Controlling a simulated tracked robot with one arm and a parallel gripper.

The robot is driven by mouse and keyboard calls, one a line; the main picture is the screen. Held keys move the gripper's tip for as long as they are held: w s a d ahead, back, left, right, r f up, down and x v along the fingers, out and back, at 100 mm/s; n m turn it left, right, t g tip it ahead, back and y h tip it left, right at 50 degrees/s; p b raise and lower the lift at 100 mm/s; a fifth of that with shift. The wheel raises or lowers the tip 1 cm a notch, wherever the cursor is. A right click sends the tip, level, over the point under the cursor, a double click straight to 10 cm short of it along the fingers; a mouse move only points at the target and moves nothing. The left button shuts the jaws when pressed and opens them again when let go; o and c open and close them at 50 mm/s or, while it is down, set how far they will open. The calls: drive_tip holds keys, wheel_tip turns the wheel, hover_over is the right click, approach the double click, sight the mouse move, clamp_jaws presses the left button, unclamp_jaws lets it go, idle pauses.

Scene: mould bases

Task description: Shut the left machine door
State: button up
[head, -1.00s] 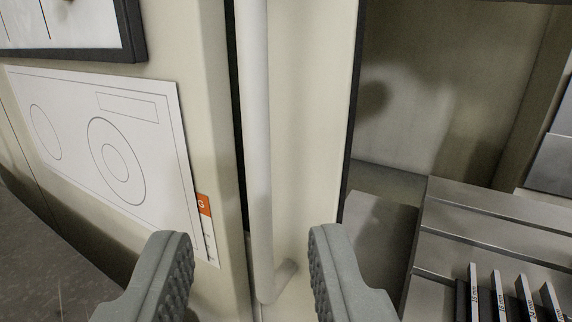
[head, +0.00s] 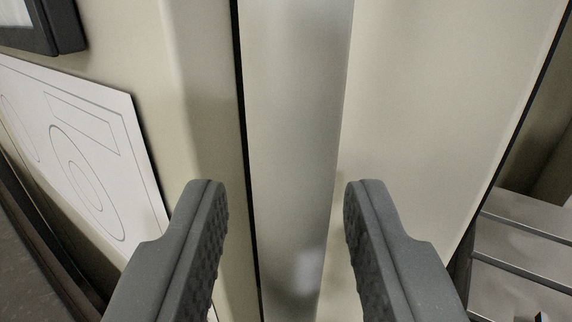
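The left machine door (head: 430,110) is a cream panel with a dark right edge, and the machine's inside shows past that edge at the right. Its long pale vertical bar handle (head: 295,130) runs from the top to the bottom of the view. My gripper (head: 286,205) is open, with one grey ribbed finger on each side of the handle in the picture. A gap shows between each finger and the handle. I cannot tell whether the fingers reach as deep as the bar. The handle's lower end is out of view.
A cream machine wall (head: 190,70) stands left of the door, with a dark gap between them. It carries a white panel with drawn circles (head: 75,150) and a dark-framed screen (head: 45,30). Grey metal ledges (head: 525,240) lie inside the machine at right.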

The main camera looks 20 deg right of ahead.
drive_tip(key=shift+w+d, duration=0.2)
drive_tip(key=shift+w, duration=0.2)
clamp_jaws()
drive_tip(key=shift+d+r, duration=0.1)
drive_tip(key=shift+d, duration=0.1)
drive_tip(key=shift+a, duration=0.1)
